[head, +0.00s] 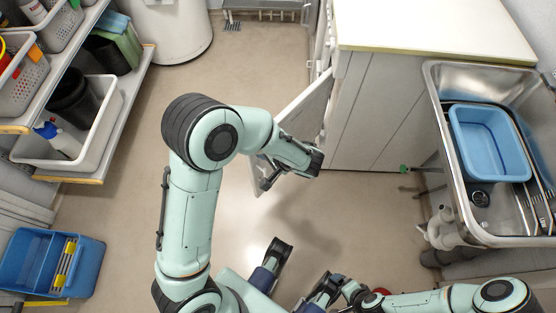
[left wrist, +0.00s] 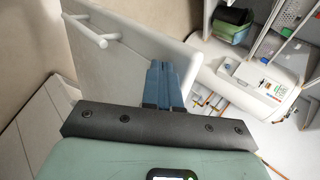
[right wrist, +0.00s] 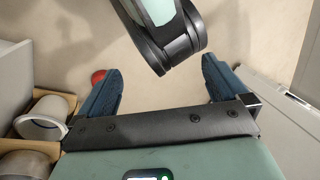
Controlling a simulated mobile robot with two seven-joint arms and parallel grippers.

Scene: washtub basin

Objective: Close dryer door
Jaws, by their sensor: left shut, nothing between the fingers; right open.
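The dryer door, a pale flat panel (head: 303,106), stands open, angled out from the front of the white unit under the worktop (head: 425,25). My left arm reaches over to it, and its hand overlaps the panel's lower part in the head view. In the left wrist view a pale panel with a white bar handle (left wrist: 95,32) is close beside my left gripper (left wrist: 165,72). Its blue fingers are together and empty; I cannot tell whether they touch the panel. My right gripper (right wrist: 161,66) is open and empty, low at the front in the head view.
A metal sink with a blue basin (head: 490,145) stands at the right. Shelves with bins (head: 100,130) line the left, and a blue bucket (head: 85,265) sits on the floor. A white cylinder (head: 170,30) stands at the back. The floor between is mostly clear.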

